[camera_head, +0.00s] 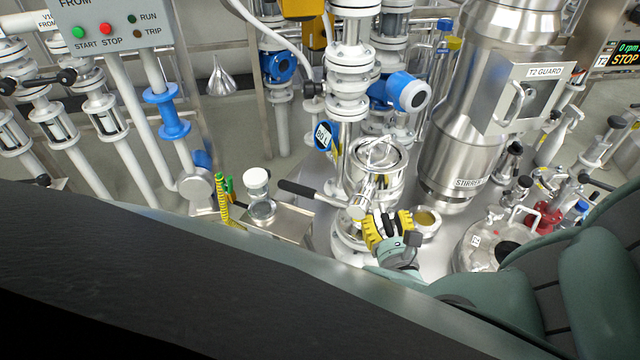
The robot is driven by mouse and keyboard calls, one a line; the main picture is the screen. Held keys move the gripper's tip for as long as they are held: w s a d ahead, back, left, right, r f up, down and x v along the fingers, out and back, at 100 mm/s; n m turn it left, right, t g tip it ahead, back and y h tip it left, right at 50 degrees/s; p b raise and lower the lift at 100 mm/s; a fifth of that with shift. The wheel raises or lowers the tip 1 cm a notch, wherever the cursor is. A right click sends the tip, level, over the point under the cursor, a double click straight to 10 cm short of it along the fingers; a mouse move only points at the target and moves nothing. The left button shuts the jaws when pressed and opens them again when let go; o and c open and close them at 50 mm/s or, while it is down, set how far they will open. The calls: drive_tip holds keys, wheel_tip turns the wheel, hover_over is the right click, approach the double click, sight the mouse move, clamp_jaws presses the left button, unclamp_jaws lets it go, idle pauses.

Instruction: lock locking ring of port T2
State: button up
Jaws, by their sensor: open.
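My gripper (389,226) has yellow fingertips, spread apart and pointing away from me. A dark knob or handle shows between or just behind the fingertips; I cannot tell whether they touch it. Just right of the gripper is a small round metal port (428,222) with a yellowish inside. A steel vessel lid (480,245) with a small label, too small to read surely, lies further right. No locking ring is clearly readable as that of port T2; part of the area is hidden by my gripper and arm.
A shiny round steel fitting (376,165) stands just behind the gripper. A black-handled lever (312,194) reaches in from the left. A large steel column (455,130) with a "T2 GUARD" box (530,95) rises behind. Bottles and valves crowd the right. A white-capped jar (257,183) stands left.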

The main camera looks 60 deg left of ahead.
drive_tip(key=v, duration=1.2)
idle(0.4)
